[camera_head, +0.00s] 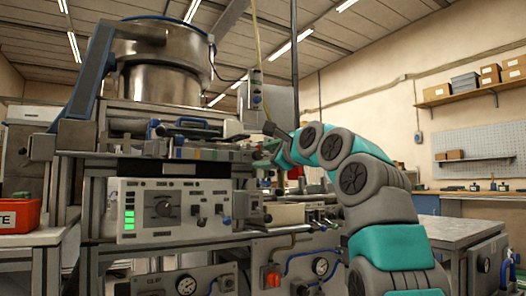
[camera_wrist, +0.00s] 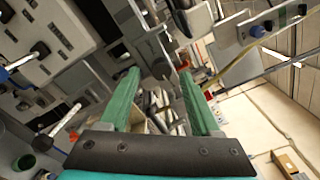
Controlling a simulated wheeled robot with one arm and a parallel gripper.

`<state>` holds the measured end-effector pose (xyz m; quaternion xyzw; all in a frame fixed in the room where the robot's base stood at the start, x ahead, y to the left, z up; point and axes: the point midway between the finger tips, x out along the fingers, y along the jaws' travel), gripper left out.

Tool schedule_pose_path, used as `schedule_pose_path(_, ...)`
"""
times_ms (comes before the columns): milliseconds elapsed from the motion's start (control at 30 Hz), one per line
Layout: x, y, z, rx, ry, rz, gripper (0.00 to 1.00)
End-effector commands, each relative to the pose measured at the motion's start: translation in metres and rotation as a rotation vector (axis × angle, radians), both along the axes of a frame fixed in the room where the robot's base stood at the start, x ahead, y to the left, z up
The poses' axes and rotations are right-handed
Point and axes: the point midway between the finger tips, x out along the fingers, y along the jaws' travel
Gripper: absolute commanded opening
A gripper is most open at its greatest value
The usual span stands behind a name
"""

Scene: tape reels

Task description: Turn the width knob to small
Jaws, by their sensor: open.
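In the head view, my arm reaches to the machine's right side, above and right of the panel, clear of the round knob. A pale panel (camera_wrist: 62,58) with dark controls shows tilted at the upper left of the wrist view.
A metal bowl (camera_head: 160,75) sits on top of the machine. A lower panel (camera_head: 300,262) carries a red knob, a gauge and a blue hose. A red bin (camera_head: 18,215) stands at the far left. A grey table (camera_head: 462,232) is at the right.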

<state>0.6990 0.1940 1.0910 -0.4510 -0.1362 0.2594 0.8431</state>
Motion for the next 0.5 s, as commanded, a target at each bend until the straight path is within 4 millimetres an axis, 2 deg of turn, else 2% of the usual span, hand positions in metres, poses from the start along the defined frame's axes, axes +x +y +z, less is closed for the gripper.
schedule_pose_path(200, 0.0084, 0.006, 0.0036, 0.0, -0.005, -0.001, 0.64)
schedule_pose_path(500, 0.0102, 0.0072, 0.0021, 0.001, -0.005, -0.001, 0.64)
